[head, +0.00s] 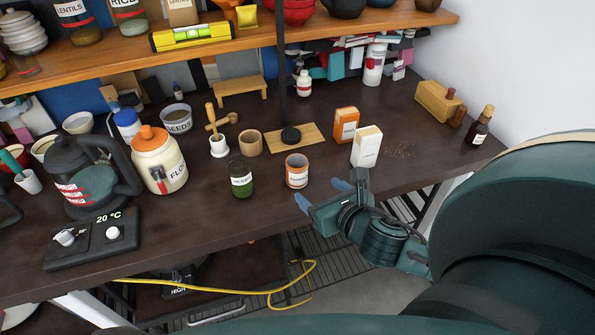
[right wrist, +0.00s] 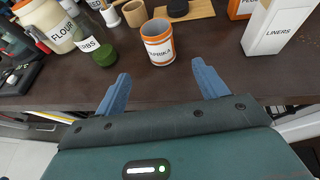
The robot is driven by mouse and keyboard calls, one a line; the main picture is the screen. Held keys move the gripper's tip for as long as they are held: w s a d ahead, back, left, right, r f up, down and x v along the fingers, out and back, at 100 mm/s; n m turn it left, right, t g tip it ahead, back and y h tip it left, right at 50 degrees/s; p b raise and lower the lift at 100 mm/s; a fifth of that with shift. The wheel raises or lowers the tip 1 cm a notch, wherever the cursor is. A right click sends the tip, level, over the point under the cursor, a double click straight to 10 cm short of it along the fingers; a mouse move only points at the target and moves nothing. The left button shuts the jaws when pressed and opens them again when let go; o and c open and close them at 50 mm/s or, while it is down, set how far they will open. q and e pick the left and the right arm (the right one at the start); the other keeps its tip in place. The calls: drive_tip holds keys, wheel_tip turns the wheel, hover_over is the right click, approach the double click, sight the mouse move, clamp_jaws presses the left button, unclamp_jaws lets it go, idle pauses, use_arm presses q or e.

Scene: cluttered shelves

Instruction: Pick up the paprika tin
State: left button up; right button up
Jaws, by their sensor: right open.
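The paprika tin (head: 297,171) is a small white cylinder with orange bands, upright near the front edge of the dark table. In the right wrist view the tin (right wrist: 158,42) reads "PAPRIKA" and stands ahead of the fingers, roughly between their lines. My right gripper (head: 322,194) is open and empty, just in front of and to the right of the tin, not touching it. In the right wrist view its two blue fingers (right wrist: 162,88) are spread wide. My left gripper is not in view.
A green herbs jar (head: 240,178) stands left of the tin, and a white liners box (head: 367,147) stands to its right. An orange box (head: 346,125) and a wooden cup (head: 250,142) are behind. A dark pole (head: 281,60) rises from a wooden board (head: 309,136).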

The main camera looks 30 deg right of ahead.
sight(302, 176)
drive_tip(key=x, duration=0.7)
drive_tip(key=shift+w+a, duration=0.1)
drive_tip(key=shift+w, duration=0.1)
drive_tip(key=x, duration=0.5)
drive_tip(key=shift+w, duration=0.1)
drive_tip(key=c, duration=1.1)
